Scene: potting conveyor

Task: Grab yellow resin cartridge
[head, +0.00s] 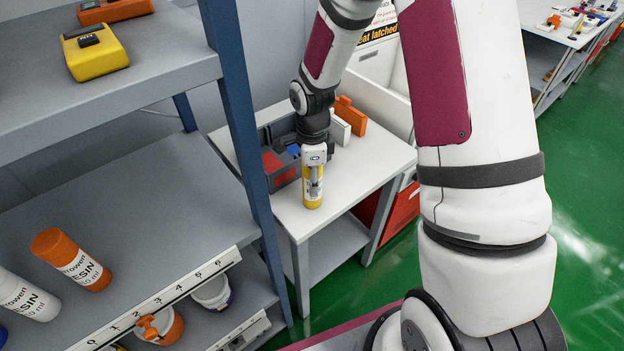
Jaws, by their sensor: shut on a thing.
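The yellow resin cartridge (312,202) stands upright at the front of the small white table (349,182). My gripper (314,178) points down over it and is shut on its upper part. The gripper hides the cartridge's top, and only its yellow lower end and a bit of pale label show. The cartridge's base looks to be at the table top; I cannot tell whether it touches.
A grey bin (284,183) with red and blue contents stands just left of my gripper. Orange (351,115) and white blocks stand behind. A grey shelf with a blue post (243,130) rises at left, holding an orange resin cartridge (72,259) and a white one (28,296).

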